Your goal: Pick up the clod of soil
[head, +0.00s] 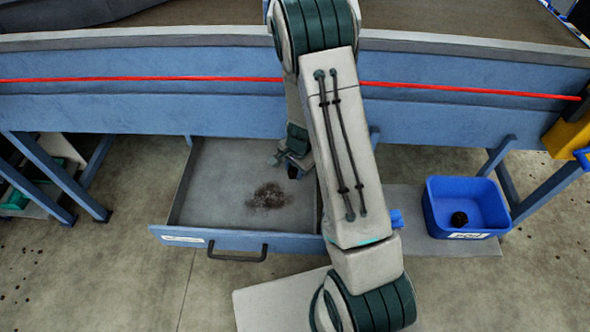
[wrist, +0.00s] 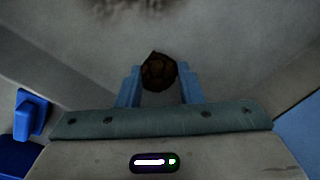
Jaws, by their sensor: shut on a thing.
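A dark brown clod of soil (wrist: 158,72) sits between the two blue fingers of my gripper (wrist: 159,84) in the wrist view. My gripper is shut on it. In the head view my gripper (head: 291,172) is over the right part of the open grey drawer (head: 215,165), mostly hidden by my arm. A small dark bit of the clod shows just below it there. I cannot tell whether the clod touches the drawer floor.
A dark loose soil patch (head: 269,196) lies on the drawer floor. A blue bin (head: 434,212) with a dark lump (head: 459,219) in it stands at the right. A blue conveyor frame (head: 130,108) with a red cord (head: 180,79) runs above the drawer.

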